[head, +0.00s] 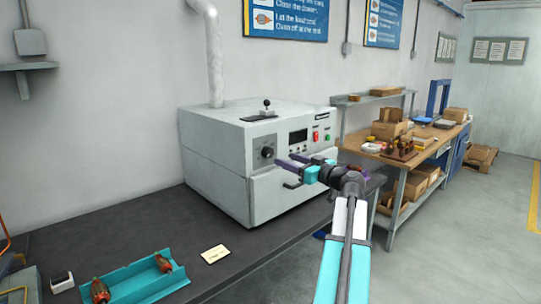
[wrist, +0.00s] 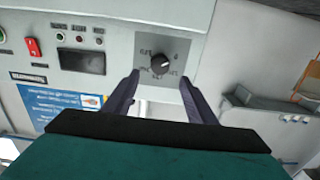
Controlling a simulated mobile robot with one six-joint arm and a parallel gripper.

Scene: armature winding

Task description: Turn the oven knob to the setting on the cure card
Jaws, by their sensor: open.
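The oven (head: 215,145) is a light grey box on the dark bench, with a black knob (head: 267,152) on its front panel. In the wrist view the knob (wrist: 159,64) sits on a dark grey dial plate with markings, which appear upside down and are too small to read surely. My gripper (head: 284,160) is in front of the panel, fingers pointing at the knob. In the wrist view its two dark fingers (wrist: 160,82) are spread apart, with the knob between and beyond their tips; no contact shows. A small cream card (head: 215,254) lies on the bench; its writing is unreadable.
A teal tray (head: 135,288) with copper-wound armatures stands on the bench front, beside a small white-and-black item (head: 62,281). The oven has a display (wrist: 82,61), a red switch (wrist: 33,47) and a drawer handle (head: 291,186) below the panel. A wooden workbench (head: 425,150) stands behind right.

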